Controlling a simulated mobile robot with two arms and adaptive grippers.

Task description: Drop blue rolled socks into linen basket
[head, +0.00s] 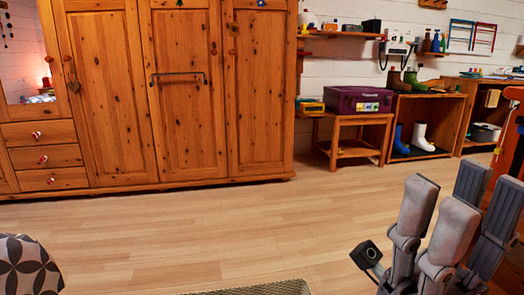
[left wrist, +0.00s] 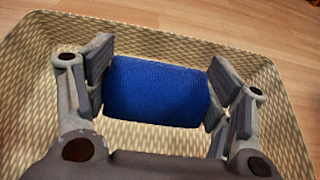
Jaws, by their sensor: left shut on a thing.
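The blue rolled socks (left wrist: 158,91) are a thick blue roll in the left wrist view. My left gripper (left wrist: 160,92) is shut on them, with finger pads against both ends. The linen basket (left wrist: 285,100), cream and woven, surrounds the socks and fingers in that view. The socks are over its inside; I cannot tell how far above the bottom. In the head view only a strip of the basket rim (head: 262,288) shows at the bottom edge. My left gripper is out of the head view. My right gripper (head: 448,205) is at the lower right there, fingers up, apart and empty.
A wooden wardrobe (head: 190,90) stands at the back. A small table (head: 352,120) bears a purple case (head: 358,100). A shoe rack (head: 440,108) holds several boots. A patterned grey round thing (head: 28,265) is at the lower left. The wooden floor (head: 210,225) between is clear.

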